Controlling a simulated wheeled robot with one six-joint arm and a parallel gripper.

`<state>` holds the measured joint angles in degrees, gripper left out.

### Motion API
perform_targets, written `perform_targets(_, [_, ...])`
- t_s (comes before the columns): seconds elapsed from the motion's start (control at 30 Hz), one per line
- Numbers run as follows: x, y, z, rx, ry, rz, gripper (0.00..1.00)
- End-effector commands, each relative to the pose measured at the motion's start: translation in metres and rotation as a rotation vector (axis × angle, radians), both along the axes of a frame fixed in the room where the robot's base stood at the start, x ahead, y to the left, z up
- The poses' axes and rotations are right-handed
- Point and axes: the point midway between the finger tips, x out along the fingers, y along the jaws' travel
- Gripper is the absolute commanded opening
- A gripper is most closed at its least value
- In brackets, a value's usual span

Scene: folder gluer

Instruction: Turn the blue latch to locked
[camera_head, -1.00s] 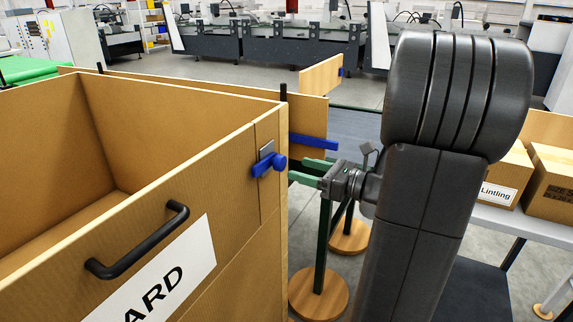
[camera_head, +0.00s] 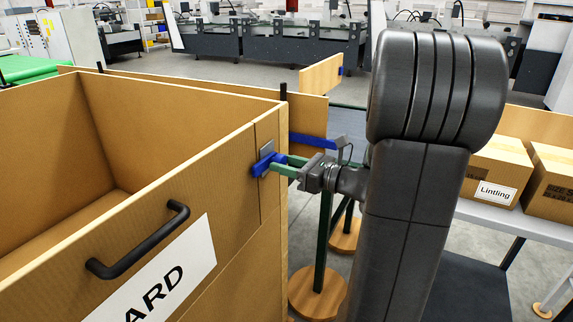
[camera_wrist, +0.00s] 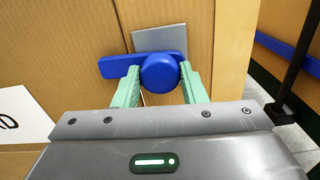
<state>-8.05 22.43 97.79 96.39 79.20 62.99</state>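The blue latch (camera_wrist: 161,71) is on the wooden crate's side near its corner, over a grey metal plate (camera_wrist: 160,38). In the wrist view its bar lies about level, reaching left from a round knob. In the head view the latch (camera_head: 262,164) is partly covered by my gripper (camera_head: 284,166). The green fingers of my gripper (camera_wrist: 160,86) stand apart on either side of the knob, close to it. I cannot tell whether they touch it.
The wooden crate (camera_head: 240,135) has a black handle (camera_head: 140,240) and a white label (camera_head: 165,285). A blue bar (camera_head: 312,141) is behind my gripper. Cardboard boxes (camera_head: 500,165) stand on a table at the right. A black post (camera_wrist: 298,60) is right of my gripper.

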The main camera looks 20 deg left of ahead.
Motion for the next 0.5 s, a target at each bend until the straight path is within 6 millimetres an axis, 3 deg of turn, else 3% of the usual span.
perform_targets(0.5, [0.0002,-0.0002,-0.0002,-0.007,-0.083,0.000,0.00])
